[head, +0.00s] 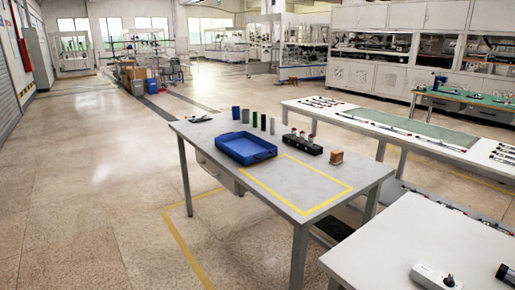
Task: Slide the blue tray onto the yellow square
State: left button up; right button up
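The blue tray (246,148) is a shallow, open, rectangular box that looks empty. It lies flat on the grey table (210,133), towards the table's left end. The yellow square (296,184) is a taped outline on the same tabletop, to the right of the tray and closer to me. The tray sits beside the square's far left edge; I cannot tell whether it touches the tape. The inside of the square looks bare. Neither of my grippers shows in the head view.
Several upright cylinders (254,120) stand behind the tray. A black holder (302,145) and a small brown block (336,157) stand behind the square. A dark item (199,119) lies at the far left corner. A white table (400,235) stands at the lower right. The floor at left is clear.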

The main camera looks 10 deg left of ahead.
aim_at(245, 147)
jog(key=i+j+u, duration=1.1)
jog(key=i+u, duration=0.55)
jog(key=i, duration=1.65)
jog(key=i+z, duration=0.15)
jog(key=i, duration=0.25)
jog(key=i+j+z, duration=0.15)
jog(key=i, duration=0.25)
jog(key=i+j+z, duration=0.15)
jog(key=i, duration=0.3)
jog(key=i+z, duration=0.1)
jog(key=z, duration=0.35)
jog(key=i+z, duration=0.15)
jog(key=z, duration=0.3)
jog(key=i+j+z, duration=0.1)
jog(key=z, duration=0.35)
jog(key=i+j+z, duration=0.1)
jog(key=z, duration=0.35)
jog(key=j+z, duration=0.2)
jog(key=z, duration=0.25)
jog(key=j+z, duration=0.2)
jog(key=z, duration=0.25)
jog(key=i+j, duration=0.05)
